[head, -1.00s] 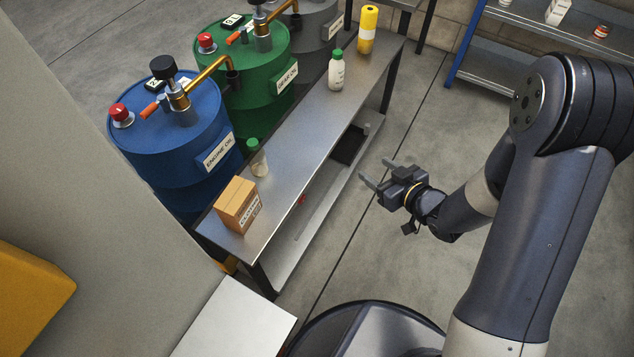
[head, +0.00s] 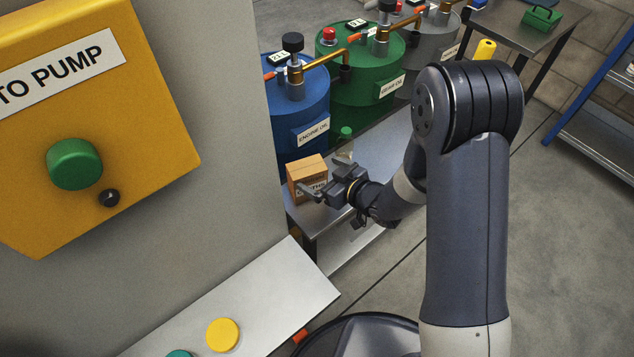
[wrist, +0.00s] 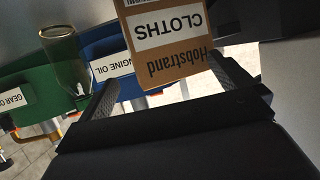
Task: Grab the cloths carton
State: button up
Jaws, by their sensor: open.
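The cloths carton (head: 306,171) is a small brown box with a white label, standing on the near left end of the metal bench (head: 377,150). In the wrist view the carton (wrist: 163,62) appears upside down, with "CLOTHS" and "Hobstrand" readable. My gripper (head: 308,192) is open, its fingers pointing at the carton's labelled front. In the wrist view my gripper's two fingers (wrist: 165,82) are spread, with the carton's end between or just beyond them; I cannot tell whether they touch it. In the head view the gripper hides part of the label.
The blue drum (head: 300,110) and green drum (head: 365,95) stand behind the bench. A yellow pump box (head: 140,150) is at left.

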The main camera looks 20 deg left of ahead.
jog(key=x, duration=0.4)
jog(key=shift+s+a, duration=0.1)
jog(key=shift+c, duration=0.3)
jog(key=c, duration=1.5)
